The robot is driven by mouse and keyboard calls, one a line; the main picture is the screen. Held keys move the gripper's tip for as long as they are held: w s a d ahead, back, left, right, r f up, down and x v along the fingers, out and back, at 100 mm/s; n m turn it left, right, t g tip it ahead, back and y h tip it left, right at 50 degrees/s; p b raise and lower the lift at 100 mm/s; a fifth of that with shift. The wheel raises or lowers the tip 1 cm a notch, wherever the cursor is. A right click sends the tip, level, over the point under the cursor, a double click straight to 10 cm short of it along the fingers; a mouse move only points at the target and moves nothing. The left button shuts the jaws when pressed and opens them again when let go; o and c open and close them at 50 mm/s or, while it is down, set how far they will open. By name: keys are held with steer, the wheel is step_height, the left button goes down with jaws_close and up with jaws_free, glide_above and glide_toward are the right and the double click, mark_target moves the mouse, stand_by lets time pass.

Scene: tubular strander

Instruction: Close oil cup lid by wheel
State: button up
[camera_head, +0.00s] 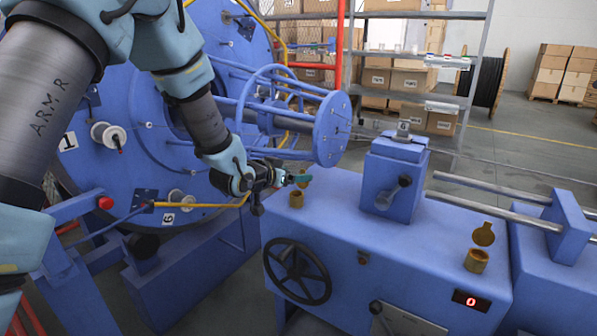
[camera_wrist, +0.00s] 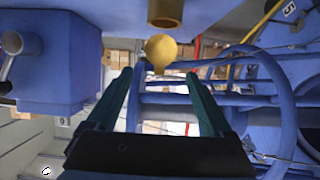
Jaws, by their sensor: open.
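The brass oil cup by the wheel (camera_head: 296,199) stands on the blue machine top, above and behind the black handwheel (camera_head: 297,271). Its round lid (camera_head: 304,178) stands raised, open, and is partly hidden by my gripper. My gripper (camera_head: 301,178) is at the lid's height, just above and behind the cup. In the wrist view the cup (camera_wrist: 165,12) is at the top edge and the yellow lid (camera_wrist: 160,47) hangs below it in the picture. My gripper (camera_wrist: 159,73) is open there, its two green fingers spread either side of the lid's line. I cannot tell whether they touch it.
A second oil cup (camera_head: 476,262) with a raised lid (camera_head: 484,234) is at the right. A blue block with a lever (camera_head: 395,178) stands between the cups. The blue round flange and tube cage (camera_head: 331,128) are close behind my gripper.

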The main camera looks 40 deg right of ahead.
steer(key=shift+x, duration=1.65)
steer(key=shift+f, duration=0.1)
jaws_close()
